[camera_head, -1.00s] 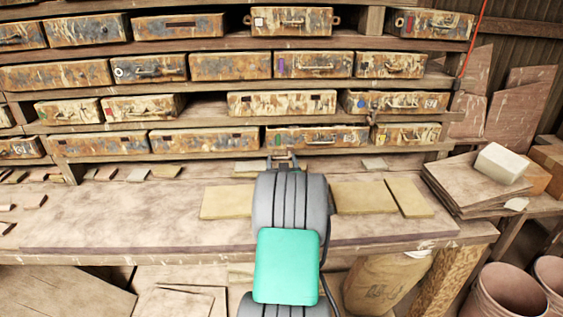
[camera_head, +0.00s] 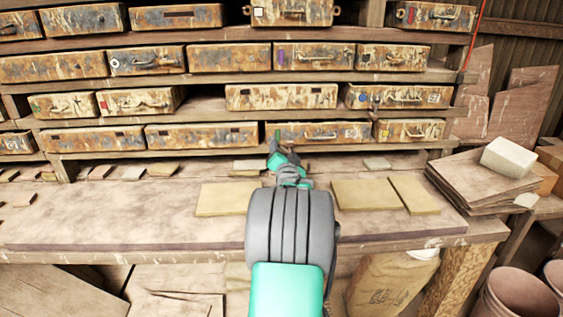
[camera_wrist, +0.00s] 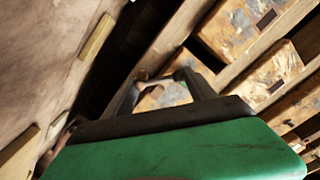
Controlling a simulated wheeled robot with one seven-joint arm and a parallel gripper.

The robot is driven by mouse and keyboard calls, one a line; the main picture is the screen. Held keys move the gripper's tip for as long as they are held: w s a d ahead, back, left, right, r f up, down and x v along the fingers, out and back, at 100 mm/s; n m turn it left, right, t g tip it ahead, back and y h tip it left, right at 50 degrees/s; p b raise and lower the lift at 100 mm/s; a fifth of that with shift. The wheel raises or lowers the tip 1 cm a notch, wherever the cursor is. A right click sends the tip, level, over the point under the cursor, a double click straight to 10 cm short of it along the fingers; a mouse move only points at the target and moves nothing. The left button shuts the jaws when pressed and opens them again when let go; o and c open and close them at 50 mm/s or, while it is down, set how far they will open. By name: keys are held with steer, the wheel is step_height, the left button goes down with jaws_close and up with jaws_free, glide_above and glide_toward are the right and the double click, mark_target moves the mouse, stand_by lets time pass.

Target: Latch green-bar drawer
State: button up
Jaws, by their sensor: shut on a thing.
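The green-bar drawer (camera_head: 345,133) is in the bottom row in the head view. In the head view my wrist is in front of the drawer's lower left end, and my gripper is mostly hidden there. I cannot tell whether it touches the drawer.
The bench (camera_head: 120,215) lies below the shelves. Yellowish tiles (camera_head: 228,198) lie on it on both sides of my arm. Stacked boards with a pale block (camera_head: 509,157) are at the right.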

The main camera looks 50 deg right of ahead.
steer(key=m+b, duration=0.2)
steer(key=m, duration=0.1)
steer(key=shift+s+d, duration=0.35)
steer(key=shift+s, duration=0.05)
steer(key=shift+s+d+r+m+b, duration=0.15)
steer(key=shift+m+b, duration=0.45)
steer(key=shift+m, duration=0.65)
steer(key=shift+s+d+m+b, duration=0.2)
steer(key=shift+m+b, duration=0.35)
steer(key=shift+m, duration=0.65)
steer(key=shift+s+d+r+m+b, duration=0.15)
steer(key=shift+m+b, duration=0.45)
steer(key=shift+m, duration=0.65)
steer(key=shift+f, duration=0.1)
steer(key=o, duration=1.3)
steer(key=shift+r, duration=0.2)
